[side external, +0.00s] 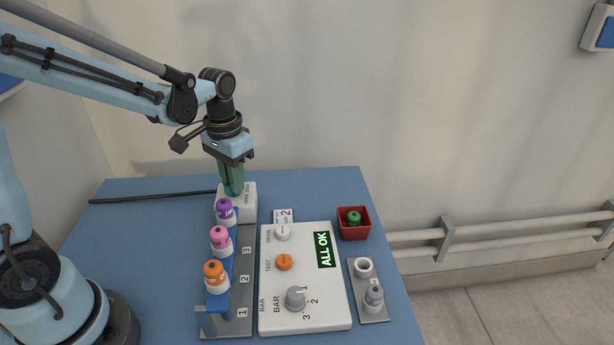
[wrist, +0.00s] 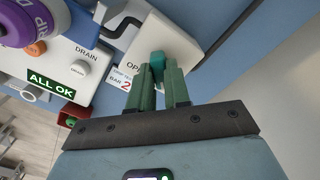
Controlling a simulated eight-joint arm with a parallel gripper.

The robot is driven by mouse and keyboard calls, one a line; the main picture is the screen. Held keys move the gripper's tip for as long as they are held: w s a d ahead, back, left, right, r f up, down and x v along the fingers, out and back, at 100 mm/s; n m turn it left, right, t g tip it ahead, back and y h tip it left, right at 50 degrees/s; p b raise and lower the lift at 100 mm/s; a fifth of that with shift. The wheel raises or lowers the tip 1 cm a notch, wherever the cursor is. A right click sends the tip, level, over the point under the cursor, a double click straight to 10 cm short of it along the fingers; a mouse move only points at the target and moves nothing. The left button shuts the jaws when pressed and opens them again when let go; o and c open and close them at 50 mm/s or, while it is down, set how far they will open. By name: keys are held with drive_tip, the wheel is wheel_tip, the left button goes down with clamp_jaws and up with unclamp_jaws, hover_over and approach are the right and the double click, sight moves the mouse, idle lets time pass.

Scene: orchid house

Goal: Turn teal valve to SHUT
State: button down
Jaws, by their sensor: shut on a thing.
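The teal valve (wrist: 157,61) is a small teal handle on a white block (side external: 247,190) at the back of the blue table. My gripper (side external: 232,186) points down over the block, with its green fingers around the handle. In the wrist view my gripper (wrist: 158,82) is shut on the handle, whose top shows between the fingertips. Lettering beginning "OP" shows on the block beside the valve. The rest of the lettering, and any SHUT mark, is hidden or too small to read.
Purple, pink and orange bottles (side external: 215,275) stand in a rack just in front of the valve block. A white panel (side external: 330,300) with knobs shows "ALL OK". A red bin (side external: 354,236) holds a green item. A black rod (side external: 150,197) lies left of the block.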

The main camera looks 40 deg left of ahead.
drive_tip(key=c, duration=1.1)
unclamp_jaws()
drive_tip(key=shift+r, duration=0.1)
wheel_tip(320, 180, up, 12)
drive_tip(key=shift+f, duration=0.1)
drive_tip(key=shift+f, duration=6)
drive_tip(key=shift+r, duration=0.1)
